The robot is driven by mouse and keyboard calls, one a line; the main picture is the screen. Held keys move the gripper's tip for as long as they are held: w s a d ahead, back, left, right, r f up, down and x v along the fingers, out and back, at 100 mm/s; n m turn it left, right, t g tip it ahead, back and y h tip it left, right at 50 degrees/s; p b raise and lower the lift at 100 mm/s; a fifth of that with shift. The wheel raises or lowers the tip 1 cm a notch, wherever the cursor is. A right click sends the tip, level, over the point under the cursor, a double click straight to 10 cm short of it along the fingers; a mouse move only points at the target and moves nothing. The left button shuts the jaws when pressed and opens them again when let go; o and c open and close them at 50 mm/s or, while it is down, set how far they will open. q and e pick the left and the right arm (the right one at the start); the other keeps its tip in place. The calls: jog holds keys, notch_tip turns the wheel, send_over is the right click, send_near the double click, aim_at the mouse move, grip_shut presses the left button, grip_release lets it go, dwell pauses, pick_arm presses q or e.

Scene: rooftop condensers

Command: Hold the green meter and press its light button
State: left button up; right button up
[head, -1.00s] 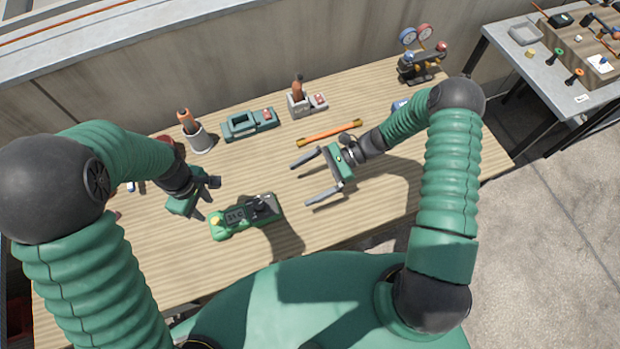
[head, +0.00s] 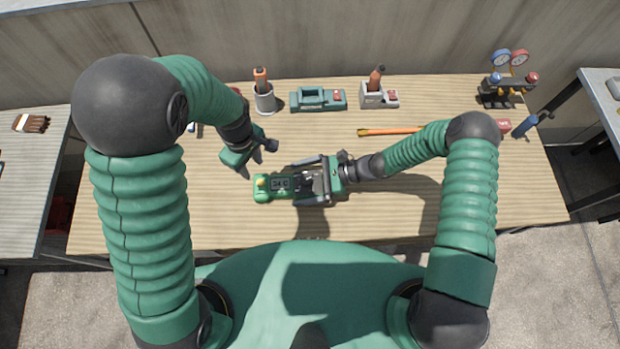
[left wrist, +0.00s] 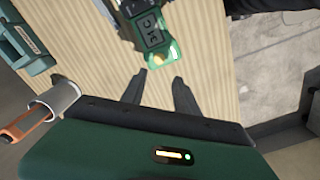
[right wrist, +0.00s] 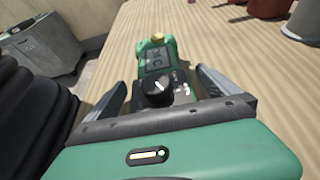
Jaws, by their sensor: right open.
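The green meter (head: 282,187) lies on the wooden workbench, with a yellow knob-like part (head: 261,183) at its left end and a dark dial toward its right. The meter also shows in the left wrist view (left wrist: 158,38) and the right wrist view (right wrist: 155,62). My right gripper (head: 316,178) is open, its fingers on either side of the meter's dial end; I cannot tell if they touch it. My left gripper (head: 262,162) is open and empty, just above and behind the meter's yellow end. In its view the meter lies just beyond the fingertips (left wrist: 160,76).
Along the back stand a cup with an orange-handled tool (head: 264,98), a teal case (head: 318,99), a grey holder (head: 379,95) and a gauge set (head: 507,80). An orange rod (head: 390,131) lies behind my right arm. The bench front is clear.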

jog(key=shift+d, duration=0.3)
jog(key=shift+c, duration=0.3)
jog(key=shift+d, duration=0.4)
jog(key=c, duration=0.7)
pick_arm(q)
jog(key=shift+d, duration=0.4)
pick_arm(e)
jog(key=shift+a, duration=0.35)
jog(key=c, duration=0.7)
pick_arm(q)
jog(key=shift+c, duration=0.2)
pick_arm(e)
jog(key=c, duration=0.5)
pick_arm(q)
grip_shut()
pick_arm(e)
jog(key=shift+d, duration=0.1)
